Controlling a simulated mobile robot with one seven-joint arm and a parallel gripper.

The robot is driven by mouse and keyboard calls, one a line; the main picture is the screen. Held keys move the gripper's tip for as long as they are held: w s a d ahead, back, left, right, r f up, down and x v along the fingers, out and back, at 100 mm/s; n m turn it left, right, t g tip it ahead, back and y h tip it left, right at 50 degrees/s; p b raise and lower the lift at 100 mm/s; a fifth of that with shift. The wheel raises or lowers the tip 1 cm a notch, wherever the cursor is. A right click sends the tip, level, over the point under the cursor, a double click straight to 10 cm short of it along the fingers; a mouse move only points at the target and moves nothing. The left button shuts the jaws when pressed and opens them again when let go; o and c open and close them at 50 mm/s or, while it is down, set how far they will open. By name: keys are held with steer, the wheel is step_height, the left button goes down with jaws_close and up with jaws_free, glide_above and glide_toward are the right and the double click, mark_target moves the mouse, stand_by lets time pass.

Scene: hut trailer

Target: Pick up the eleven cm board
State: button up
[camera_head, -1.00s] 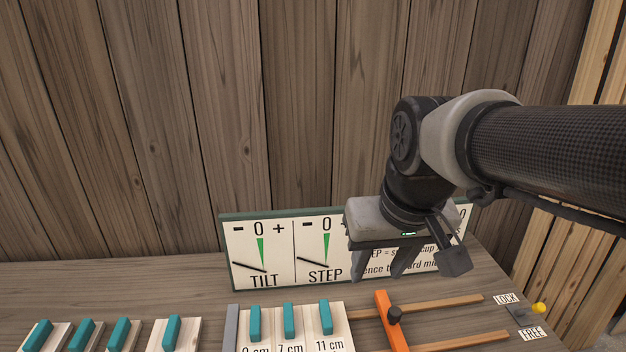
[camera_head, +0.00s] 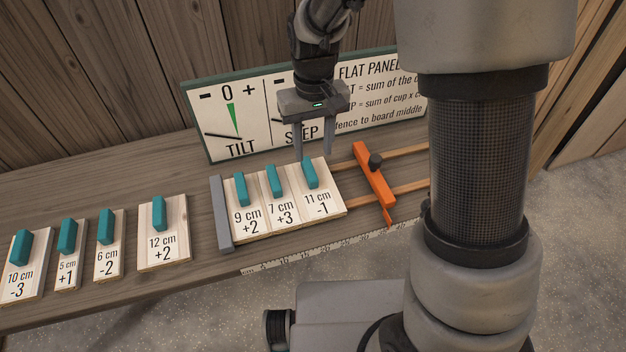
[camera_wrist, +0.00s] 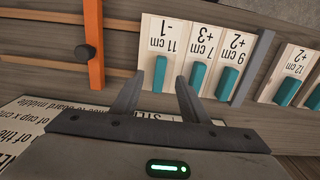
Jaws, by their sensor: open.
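The eleven cm board (camera_head: 322,203) is a pale wooden board marked "11 cm -1" with a teal handle (camera_head: 310,172) on its far part. It lies at the right end of a row, beside the 7 cm board (camera_head: 281,212). My gripper (camera_head: 314,157) is open and empty, above the far end of this board and pointing down. In the wrist view my open fingers (camera_wrist: 155,95) reach toward the board, which also shows there (camera_wrist: 161,37); its teal handle (camera_wrist: 160,73) appears between the fingertips, and I cannot tell how far below them it is.
The 9 cm board (camera_head: 247,221) lies against a grey stop (camera_head: 221,214). An orange fence (camera_head: 372,180) on wooden rails stands to the right. A sign (camera_head: 240,120) stands close behind my gripper. Several loose boards, including the 12 cm one (camera_head: 163,247), lie left.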

glide_above(313, 177)
step_height(313, 177, down, 5)
steer(key=shift+w+r, duration=0.15)
steer(key=shift+r, duration=0.05)
steer(key=shift+s+f, duration=0.2)
steer(key=shift+f, duration=2.45)
jaws_close()
